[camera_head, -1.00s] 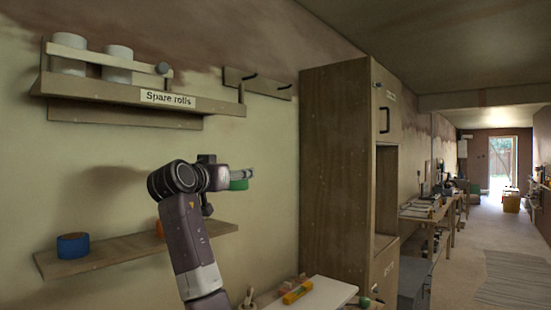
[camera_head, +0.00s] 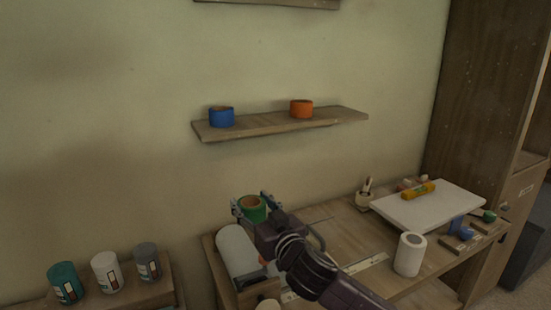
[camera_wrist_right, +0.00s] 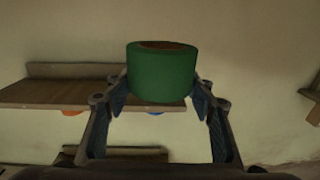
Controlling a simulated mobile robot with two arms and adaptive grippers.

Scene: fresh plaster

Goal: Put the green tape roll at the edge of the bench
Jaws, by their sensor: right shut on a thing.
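The green tape roll (camera_head: 252,208) is held upright between the fingers of my right gripper (camera_head: 256,205), above the back left part of the wooden bench (camera_head: 345,240). In the right wrist view the same green roll (camera_wrist_right: 162,75) sits between the two fingertips (camera_wrist_right: 160,92), with its brown core showing at the top. My right gripper is shut on it. The roll appears apart from the bench top, but the exact gap is hard to tell. My left gripper is not in view.
A wall shelf (camera_head: 340,115) holds a blue roll (camera_head: 221,117) and an orange roll (camera_head: 301,109). On the bench are a large white roll (camera_head: 238,250), a white cylinder (camera_head: 409,254), a white board (camera_head: 440,210) and a pen cup (camera_head: 365,200). Several cans (camera_head: 105,272) stand at the lower left.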

